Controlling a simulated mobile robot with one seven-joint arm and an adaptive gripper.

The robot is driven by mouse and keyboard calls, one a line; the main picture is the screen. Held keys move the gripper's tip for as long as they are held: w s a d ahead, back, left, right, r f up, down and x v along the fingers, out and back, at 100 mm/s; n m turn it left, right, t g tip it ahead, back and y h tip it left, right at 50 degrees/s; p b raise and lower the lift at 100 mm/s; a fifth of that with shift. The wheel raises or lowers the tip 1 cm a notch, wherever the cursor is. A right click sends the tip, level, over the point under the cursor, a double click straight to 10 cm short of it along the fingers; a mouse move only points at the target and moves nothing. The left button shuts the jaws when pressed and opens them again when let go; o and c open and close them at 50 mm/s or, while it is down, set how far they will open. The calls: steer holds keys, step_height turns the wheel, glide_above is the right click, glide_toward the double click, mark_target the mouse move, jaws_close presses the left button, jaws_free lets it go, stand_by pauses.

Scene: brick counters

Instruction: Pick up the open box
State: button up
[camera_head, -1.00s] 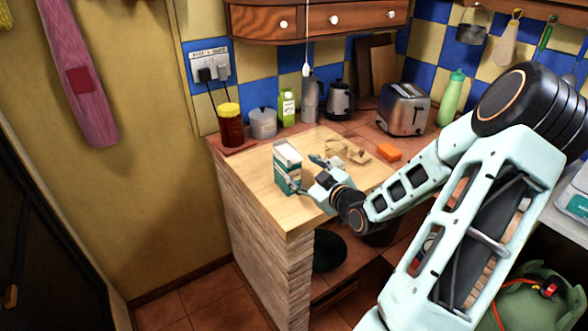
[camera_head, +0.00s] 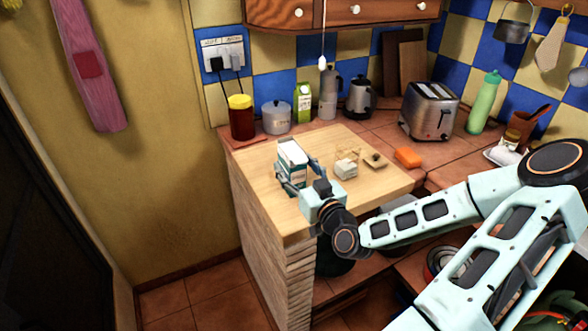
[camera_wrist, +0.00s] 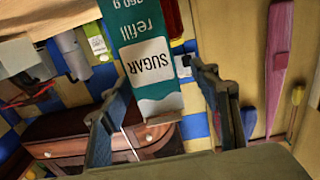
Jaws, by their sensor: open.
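The open box is a white and teal carton (camera_head: 292,158) standing upright near the left edge of the light wooden counter top (camera_head: 262,196). In the wrist view the carton (camera_wrist: 148,62) appears upside down and reads "SUGAR refill". My gripper (camera_head: 299,176) is open at the carton, coming from its front right, with a finger on either side of it. In the wrist view the carton lies between and just beyond the open fingertips (camera_wrist: 158,82), with a visible gap at the right finger. Its opening is hard to make out.
A small whitish block (camera_head: 346,169), a small brown item (camera_head: 375,160) and an orange block (camera_head: 408,157) lie right of the carton. Behind stand a red jar with yellow lid (camera_head: 241,118), a pot (camera_head: 276,118), a green carton (camera_head: 304,103) and a toaster (camera_head: 430,110).

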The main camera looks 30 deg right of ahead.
mark_target(284, 148)
steer(key=w, duration=0.3)
steer(key=shift+w, duration=0.15)
steer(key=shift+w+d+r+p, duration=0.1)
steer(key=shift+w+d+p, duration=0.1)
steer(key=shift+w, duration=1.15)
steer(key=shift+w+d+r+p, duration=0.1)
steer(key=shift+w+p, duration=0.1)
steer(key=shift+w, duration=1.1)
jaws_close()
